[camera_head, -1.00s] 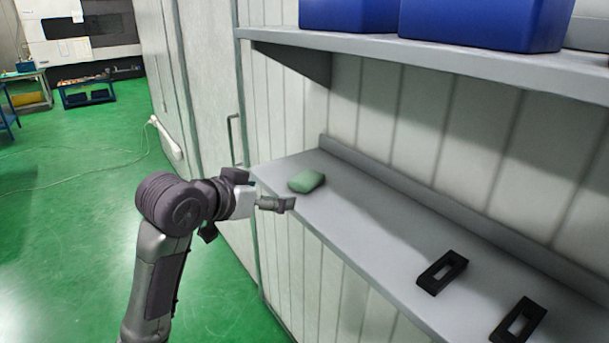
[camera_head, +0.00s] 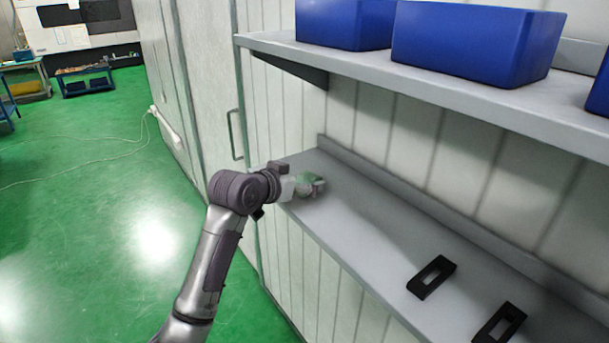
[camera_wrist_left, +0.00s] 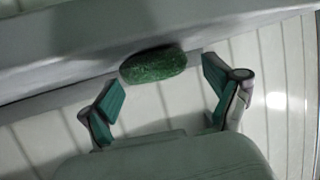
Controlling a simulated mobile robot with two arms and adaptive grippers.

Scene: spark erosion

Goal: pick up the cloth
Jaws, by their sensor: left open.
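The cloth is a small folded green pad (camera_head: 309,178) at the left end of the lower grey shelf (camera_head: 365,215). In the head view my left gripper (camera_head: 318,186) is at the shelf's front edge and partly hides it. In the left wrist view the cloth (camera_wrist_left: 154,64) lies beyond and between the two spread fingers of my left gripper (camera_wrist_left: 160,88). The gripper is open and nothing is held. Whether a finger touches the cloth cannot be told. My right gripper is not in view.
An upper shelf (camera_head: 420,80) with blue bins (camera_head: 470,45) hangs above. A wall panel with a handle (camera_head: 234,135) stands to the left. The shelf between cloth and frames is clear.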

